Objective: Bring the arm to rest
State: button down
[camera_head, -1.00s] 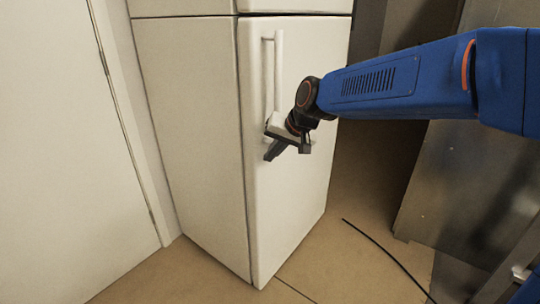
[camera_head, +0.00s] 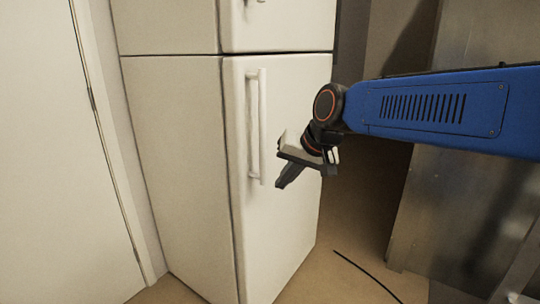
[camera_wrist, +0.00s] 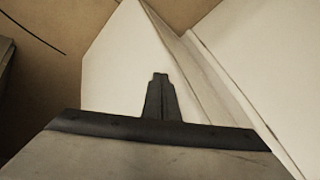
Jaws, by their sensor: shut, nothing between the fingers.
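My gripper (camera_head: 283,183) is dark grey and shut, with nothing held in it. In the head view it is in front of the lower door of the white fridge (camera_head: 180,150), just right of the long vertical door handle (camera_head: 256,125), and points down and left. I see a narrow gap between gripper and handle in the picture; the depth between gripper and door is hard to judge. My blue arm comes in from the right. In the wrist view the shut gripper (camera_wrist: 160,80) points at the fridge (camera_wrist: 120,65), with the floor beyond.
A white door (camera_head: 60,170) stands at the left. Grey metal panels (camera_head: 460,210) stand at the right. A thin black cable (camera_head: 365,272) lies on the tan floor (camera_head: 325,285), and it also shows in the wrist view (camera_wrist: 35,38). The fridge's upper door (camera_head: 280,25) looks closed.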

jog(key=s+d+f+h, duration=0.2)
jog(key=s+d+f, duration=0.5)
jog(key=s+d, duration=0.4)
jog(key=s+d+f+h, duration=0.2)
jog(key=s+d+f, duration=0.5)
jog(key=s+d, duration=0.5)
jog(key=d, duration=0.3)
jog(key=shift+s+h, duration=0.15)
jog(key=shift+h, duration=0.25)
jog(key=shift+f, duration=0.1)
